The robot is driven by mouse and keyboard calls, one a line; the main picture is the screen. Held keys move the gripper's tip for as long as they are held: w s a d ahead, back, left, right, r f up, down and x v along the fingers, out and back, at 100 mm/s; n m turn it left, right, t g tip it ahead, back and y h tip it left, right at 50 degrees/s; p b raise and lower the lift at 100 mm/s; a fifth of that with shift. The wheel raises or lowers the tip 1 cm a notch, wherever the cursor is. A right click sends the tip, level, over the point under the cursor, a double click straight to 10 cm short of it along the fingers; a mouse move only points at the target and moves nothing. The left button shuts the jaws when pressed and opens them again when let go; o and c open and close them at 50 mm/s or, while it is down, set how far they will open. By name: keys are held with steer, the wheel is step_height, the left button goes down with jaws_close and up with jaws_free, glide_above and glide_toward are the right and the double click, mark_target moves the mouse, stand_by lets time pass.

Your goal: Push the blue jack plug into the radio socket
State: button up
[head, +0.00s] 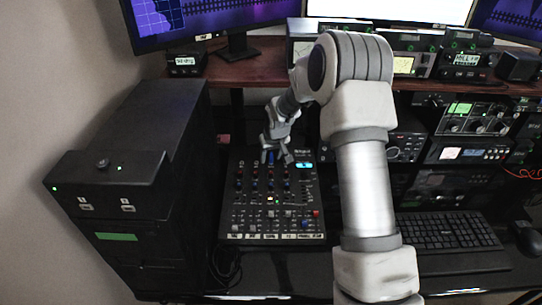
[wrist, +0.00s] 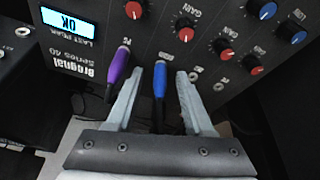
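The blue jack plug (wrist: 159,82) stands at the mixer panel (wrist: 92,35) in the wrist view, its far end at the panel face; I cannot tell how deep it sits. In the head view it is a small blue spot (head: 271,157) at the mixer's back edge. My gripper (wrist: 159,76) is open, with one finger on each side of the blue plug and a gap showing on both sides. In the head view my gripper (head: 276,156) reaches down over the mixer's back edge.
A purple plug (wrist: 117,70) stands just left of my gripper's left finger. Knobs (wrist: 185,28) and small sockets lie close by on the panel. The mixer (head: 271,237) sits between a black cabinet (head: 110,225) and a keyboard (head: 450,232). Monitors and radios stand behind.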

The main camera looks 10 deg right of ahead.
steer(key=p+v, duration=0.2)
steer(key=v, duration=1.5)
steer(key=shift+r, duration=0.25)
steer(key=shift+s+r, duration=0.1)
steer(key=s+r+m+p, duration=0.1)
steer(key=s+r+p, duration=0.1)
steer(key=s+r, duration=0.75)
steer(key=s+r+p, duration=0.1)
steer(key=s+r, duration=0.5)
steer(key=s, duration=0.7)
steer(key=s+t+p, duration=0.1)
steer(key=s, duration=0.8)
steer(key=shift+s+a+m, duration=0.2)
steer(key=shift+s+m, duration=0.1)
steer(key=shift+r, duration=0.15)
steer(key=shift+c, duration=0.2)
